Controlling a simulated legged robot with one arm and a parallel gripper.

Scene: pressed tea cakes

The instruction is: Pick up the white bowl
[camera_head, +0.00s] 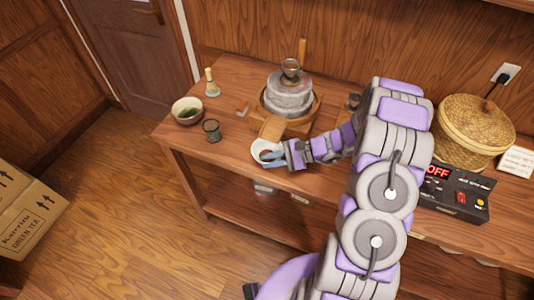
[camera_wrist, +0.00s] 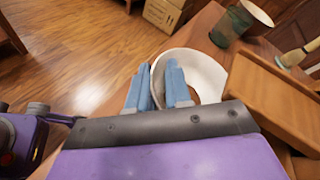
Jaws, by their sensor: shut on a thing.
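The white bowl (camera_head: 260,150) is at the front edge of the wooden table, just in front of the stone mill. My gripper (camera_head: 272,157) reaches it from the right. In the wrist view the white bowl (camera_wrist: 208,72) lies at the gripper's fingers (camera_wrist: 158,88). The two blue fingers are shut on the bowl's near-left rim, one outside and one inside. Part of the bowl is hidden behind the fingers and palm. I cannot tell whether the bowl is touching the table.
A stone mill (camera_head: 289,92) with a wooden tray and spout (camera_head: 272,127) stands right behind the bowl. A green cup (camera_head: 212,131), a bowl of green leaves (camera_head: 187,111) and a whisk (camera_head: 211,83) stand left. A lidded basket (camera_head: 470,130) and control box (camera_head: 455,192) are right.

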